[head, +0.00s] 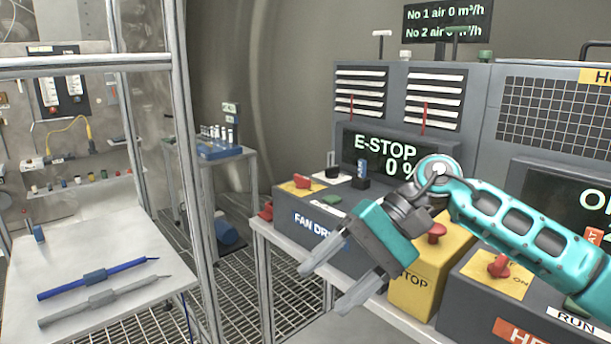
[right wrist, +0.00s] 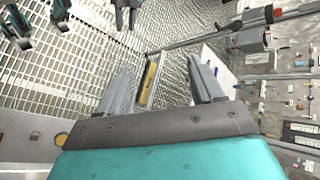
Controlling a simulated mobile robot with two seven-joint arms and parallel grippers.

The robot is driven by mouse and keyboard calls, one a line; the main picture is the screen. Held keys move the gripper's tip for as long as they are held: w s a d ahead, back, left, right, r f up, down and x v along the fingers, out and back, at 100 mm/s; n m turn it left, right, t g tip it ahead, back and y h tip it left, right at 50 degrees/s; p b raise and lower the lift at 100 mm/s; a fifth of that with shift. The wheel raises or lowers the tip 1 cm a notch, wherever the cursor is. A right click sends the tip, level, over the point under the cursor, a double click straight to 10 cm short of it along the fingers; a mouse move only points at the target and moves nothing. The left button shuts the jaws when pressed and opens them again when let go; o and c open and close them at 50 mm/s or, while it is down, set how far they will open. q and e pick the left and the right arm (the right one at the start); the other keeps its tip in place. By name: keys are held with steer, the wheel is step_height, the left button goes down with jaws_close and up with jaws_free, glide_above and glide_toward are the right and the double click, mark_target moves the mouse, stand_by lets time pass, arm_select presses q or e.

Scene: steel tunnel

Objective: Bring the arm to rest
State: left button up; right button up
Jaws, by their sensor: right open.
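My right arm (head: 525,225) comes in from the right edge of the head view, in front of the control console. My right gripper (head: 328,286) hangs off its end, pointing down and to the left over the console's front edge. Its two grey fingers are apart with nothing between them. The right wrist view also shows the gripper (right wrist: 163,80) open and empty, with floor grating beyond the fingers. Part of the yellow E-stop box (head: 455,262) is hidden behind the gripper and wrist.
The console has a fan box (head: 318,220), a red knob (head: 498,264) and an E-STOP display (head: 385,153) close around the arm. A framed bench (head: 85,262) on the left holds a blue pen-like tool (head: 65,289) and a grey one (head: 70,309). Floor grating lies between.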

steer(key=s+a+m+y, duration=0.3)
steer(key=a+m+y, duration=0.4)
steer(key=m+y, duration=0.15)
steer(key=w+d+f+n+t+h, duration=0.2)
steer(key=d+f+n+t+h, duration=0.35)
steer(key=f+n+t, duration=0.5)
steer(key=w+d+f+n+t+h, duration=0.1)
steer(key=d+f+n+t+h, duration=0.45)
steer(key=n+t, duration=0.8)
steer(key=s+d+f+m+g+h, duration=0.2)
steer(key=s+d+f+m+g, duration=0.2)
steer(key=f, duration=0.5)
steer(key=s+d+f+m+g+h, duration=0.3)
steer(key=s+d+f+m+g, duration=0.2)
steer(key=s+f+m, duration=0.3)
steer(key=shift+s+d+f, duration=0.45)
steer(key=shift+s+f, duration=0.2)
steer(key=shift+s, duration=0.3)
